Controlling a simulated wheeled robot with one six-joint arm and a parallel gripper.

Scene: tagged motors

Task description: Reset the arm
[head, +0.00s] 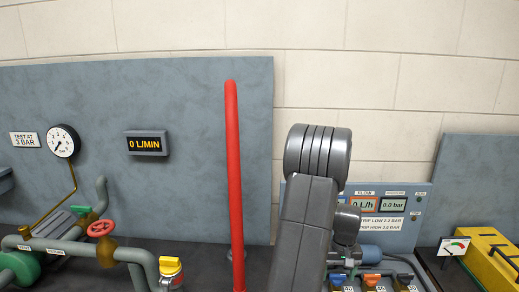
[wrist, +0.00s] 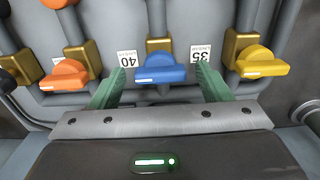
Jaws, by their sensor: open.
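My arm rises in the middle right of the head view, where its end is hidden behind its own links. In the wrist view my gripper (wrist: 158,95) is open, with its two green fingers spread on either side of a blue valve handle (wrist: 160,70). No contact between fingers and handle can be made out. An orange handle (wrist: 65,77) is to the left and a yellow handle (wrist: 262,63) to the right, each on a brass valve body.
Labels "40" (wrist: 127,62) and "35" (wrist: 201,55) flank the blue handle. In the head view a tall red post (head: 233,170) stands left of my arm. A red handwheel (head: 101,228), pipes and a gauge (head: 62,141) are at the left; a yellow case (head: 488,258) is at the right.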

